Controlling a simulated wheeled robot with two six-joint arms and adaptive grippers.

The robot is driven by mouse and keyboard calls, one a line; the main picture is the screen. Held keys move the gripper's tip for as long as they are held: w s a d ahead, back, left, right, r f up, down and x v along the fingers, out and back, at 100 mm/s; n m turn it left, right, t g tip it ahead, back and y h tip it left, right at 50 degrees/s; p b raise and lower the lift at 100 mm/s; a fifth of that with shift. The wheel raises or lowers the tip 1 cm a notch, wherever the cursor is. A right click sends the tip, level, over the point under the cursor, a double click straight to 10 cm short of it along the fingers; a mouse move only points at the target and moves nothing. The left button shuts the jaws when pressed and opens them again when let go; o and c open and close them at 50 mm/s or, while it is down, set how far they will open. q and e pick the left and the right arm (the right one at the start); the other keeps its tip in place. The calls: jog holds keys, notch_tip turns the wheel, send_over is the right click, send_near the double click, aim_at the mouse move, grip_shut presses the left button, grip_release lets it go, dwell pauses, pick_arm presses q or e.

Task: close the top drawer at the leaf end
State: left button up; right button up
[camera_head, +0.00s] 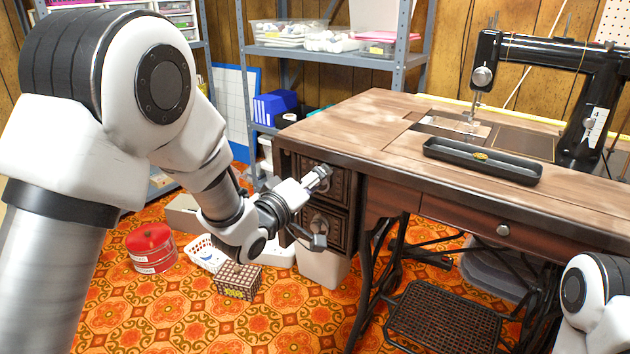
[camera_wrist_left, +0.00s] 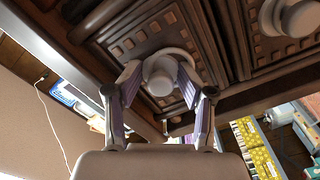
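The sewing table (camera_head: 385,115) has a stack of dark carved drawers at its left end. The top drawer (camera_head: 340,184) has its front partly hidden by my left gripper (camera_head: 322,178). In the left wrist view the top drawer's round pale knob (camera_wrist_left: 160,76) sits between the two fingertips of my left gripper (camera_wrist_left: 158,80), which are apart, one on each side. I cannot tell whether they touch it. The drawer front looks nearly in line with the one below; any small gap is hard to judge. My right gripper is out of view; only part of that arm shows at bottom right.
The lower drawer (camera_head: 326,224) is just beneath, its knob (camera_wrist_left: 290,17) clear in the wrist view. A black tray (camera_head: 482,162) and sewing machine (camera_head: 580,95) stand on the tabletop. A red tin (camera_head: 151,248), white basket (camera_head: 207,254) and patterned box (camera_head: 238,281) are on the floor.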

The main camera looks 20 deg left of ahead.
pick_arm(q)
jog(key=v, duration=1.2)
